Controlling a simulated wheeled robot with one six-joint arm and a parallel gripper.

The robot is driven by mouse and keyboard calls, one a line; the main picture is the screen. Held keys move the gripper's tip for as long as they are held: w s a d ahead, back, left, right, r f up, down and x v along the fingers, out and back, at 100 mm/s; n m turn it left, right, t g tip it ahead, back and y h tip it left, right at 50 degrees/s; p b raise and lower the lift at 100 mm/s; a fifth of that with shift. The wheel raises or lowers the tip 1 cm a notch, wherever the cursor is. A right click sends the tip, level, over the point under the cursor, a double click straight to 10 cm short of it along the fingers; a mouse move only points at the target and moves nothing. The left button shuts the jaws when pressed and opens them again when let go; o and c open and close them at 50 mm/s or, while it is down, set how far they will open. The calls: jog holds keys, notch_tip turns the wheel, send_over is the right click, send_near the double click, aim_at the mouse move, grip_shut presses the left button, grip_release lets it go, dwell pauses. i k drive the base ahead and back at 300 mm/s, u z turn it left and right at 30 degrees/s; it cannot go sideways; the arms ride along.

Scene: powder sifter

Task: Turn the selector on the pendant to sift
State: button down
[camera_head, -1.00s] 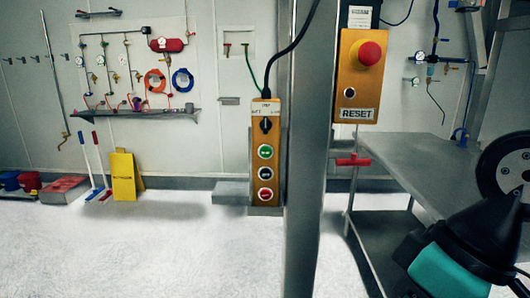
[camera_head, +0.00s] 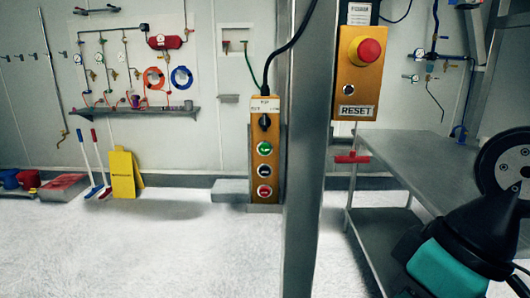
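The pendant (camera_head: 255,140) is a tall yellow-orange box hanging from a black cable, left of the grey post. Its selector (camera_head: 265,122) is a black knob near the top, looking about upright; the lettering around it is too small to read. Below it are a green button (camera_head: 265,149), a dark button (camera_head: 265,170) and a red button (camera_head: 265,190). My gripper's fingers do not show. A teal and black part, seemingly of my arm, fills the lower right corner, well away from the pendant.
A grey post (camera_head: 306,200) stands just right of the pendant. A yellow box with a red emergency button (camera_head: 368,50) and a RESET label is right of it. A metal table (camera_head: 420,165) stands at right. A yellow floor sign (camera_head: 124,175) is at left. The white floor in front is clear.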

aim_at(264, 121)
jog(key=z, duration=2.2)
jog(key=k, duration=0.95)
jog(key=u, duration=1.65)
jog(key=i, duration=0.5)
jog(key=z, duration=0.05)
